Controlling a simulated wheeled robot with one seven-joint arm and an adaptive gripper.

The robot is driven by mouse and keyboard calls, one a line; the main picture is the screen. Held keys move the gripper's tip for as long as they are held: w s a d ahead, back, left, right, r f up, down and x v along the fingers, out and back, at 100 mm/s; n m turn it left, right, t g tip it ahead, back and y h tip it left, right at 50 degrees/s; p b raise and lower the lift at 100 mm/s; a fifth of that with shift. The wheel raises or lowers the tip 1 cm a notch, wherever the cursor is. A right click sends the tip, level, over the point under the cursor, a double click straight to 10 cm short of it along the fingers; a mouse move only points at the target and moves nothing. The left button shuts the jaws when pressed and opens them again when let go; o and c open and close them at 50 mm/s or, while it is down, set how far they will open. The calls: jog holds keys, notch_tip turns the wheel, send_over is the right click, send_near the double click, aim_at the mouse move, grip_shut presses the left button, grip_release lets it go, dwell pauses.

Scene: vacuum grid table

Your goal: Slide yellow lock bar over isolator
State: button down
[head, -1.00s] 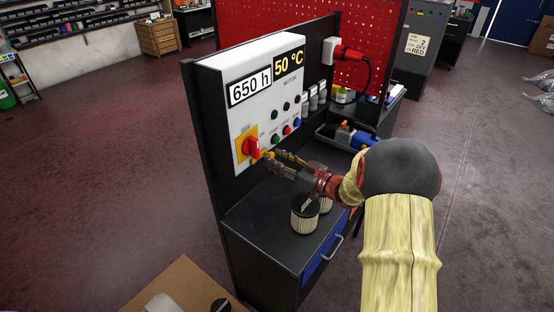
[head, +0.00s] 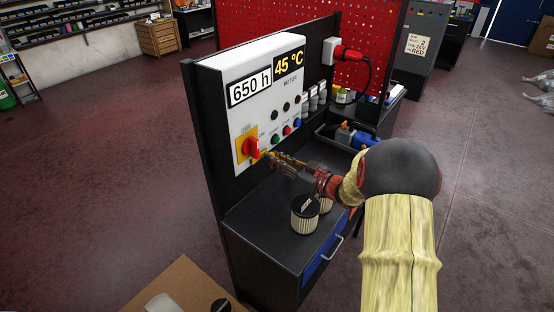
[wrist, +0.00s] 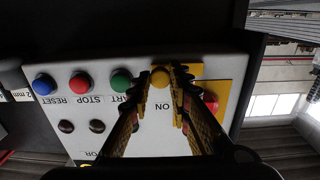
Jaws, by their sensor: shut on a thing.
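The red isolator handle (head: 252,147) sits on a yellow plate (head: 239,152) at the lower left of the white panel. In the wrist view the handle (wrist: 210,101) is partly hidden behind a finger, and the yellow plate (wrist: 225,95) lies around it. My gripper (head: 267,157) reaches the panel just right of the handle. In the wrist view my gripper (wrist: 163,78) is shut on the rounded yellow end of the lock bar (wrist: 160,77), beside the handle. Most of the bar is hidden by the fingers and plate.
The panel (head: 285,93) shows 650 h and 45 °C. Coloured buttons (wrist: 80,83) sit beside the gripper. Filter canisters (head: 304,214) stand on the bench below my arm. A blue tool (head: 355,136) lies on a shelf to the right.

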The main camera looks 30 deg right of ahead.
jog(key=a, duration=0.1)
jog(key=s+a, duration=0.1)
jog(key=a+p, duration=0.1)
jog(key=a, duration=0.1)
jog(key=shift+s, duration=0.35)
jog(key=c, duration=1.6)
grip_release()
jog(key=v, duration=1.2)
jog(key=shift+f, duration=0.1)
